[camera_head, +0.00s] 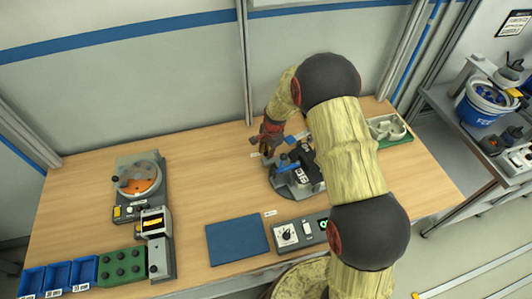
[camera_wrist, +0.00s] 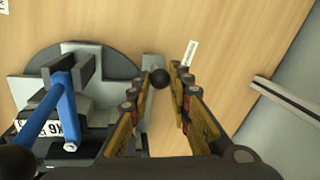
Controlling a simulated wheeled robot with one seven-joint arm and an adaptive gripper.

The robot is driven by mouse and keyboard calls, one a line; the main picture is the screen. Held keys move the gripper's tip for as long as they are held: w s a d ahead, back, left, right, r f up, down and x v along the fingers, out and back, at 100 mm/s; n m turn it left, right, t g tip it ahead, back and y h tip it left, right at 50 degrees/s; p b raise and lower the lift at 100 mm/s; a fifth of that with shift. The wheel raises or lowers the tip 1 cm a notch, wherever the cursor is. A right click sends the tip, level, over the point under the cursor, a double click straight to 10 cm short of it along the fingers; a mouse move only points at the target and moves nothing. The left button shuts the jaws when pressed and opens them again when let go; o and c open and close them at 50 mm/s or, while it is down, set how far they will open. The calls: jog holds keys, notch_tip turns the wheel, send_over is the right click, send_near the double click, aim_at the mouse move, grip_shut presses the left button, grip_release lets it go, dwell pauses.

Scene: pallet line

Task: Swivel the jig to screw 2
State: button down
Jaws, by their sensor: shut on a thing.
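The jig (camera_head: 290,181) is a dark round turntable with grey blocks and a blue lever, on the wooden table right of centre. In the wrist view the jig (camera_wrist: 103,58) fills the left side, with its blue lever (camera_wrist: 66,113) and a white label. My gripper (camera_head: 268,140) is at the jig's far left edge. In the wrist view its fingers (camera_wrist: 160,82) are closed around a black ball knob (camera_wrist: 160,78) at the jig's edge. My arm hides part of the jig in the head view. I cannot tell which position is screw 2.
A blue mat (camera_head: 237,239) and a control box with a dial (camera_head: 287,234) lie in front. A round orange-dish device (camera_head: 138,178) stands left, near blue bins (camera_head: 58,277). A green tray (camera_head: 387,130) is at the back right.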

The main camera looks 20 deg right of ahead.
jog(key=shift+w+d, duration=0.15)
jog(key=shift+w, duration=0.05)
dwell(0.5)
jog(key=c, duration=1.7)
grip_release()
jog(key=shift+c, duration=0.2)
jog(key=shift+o, duration=0.6)
notch_tip(320, 180, up, 12)
jog(key=s, duration=0.2)
jog(key=shift+d+f, duration=0.15)
jog(key=shift+d, duration=0.2)
jog(key=shift+s, duration=0.1)
